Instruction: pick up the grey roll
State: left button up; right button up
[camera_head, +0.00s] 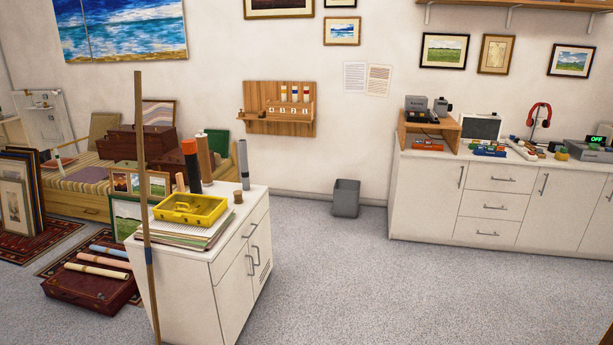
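The grey roll (244,165) stands upright near the back right corner of the white cabinet (232,285) top. It is a slim tube, apart from the other rolls. A black roll with an orange top (192,168) and a brown roll (206,160) stand to its left. A small cork-coloured cylinder (238,197) is in front of it. Neither of my grippers is in view.
A yellow toolbox (190,209) sits on stacked papers on the cabinet. A tall wooden pole (143,190) rises in front. A red suitcase (90,289) lies on the floor at left. Open carpet (330,270) lies right of the cabinet, with a grey bin (346,198) behind.

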aim_at(243, 144)
jog(key=i+l+u, duration=0.2)
jog(key=i, duration=0.35)
jog(key=i+u, duration=0.25)
jog(key=i, duration=0.3)
jog(key=i+l+u, duration=0.2)
jog(key=i, duration=0.3)
jog(key=i+l+u, duration=0.2)
jog(key=i, duration=0.2)
jog(key=i+l+u, duration=0.2)
jog(key=i, duration=0.15)
jog(key=i+l+u, duration=0.15)
jog(key=i, duration=0.25)
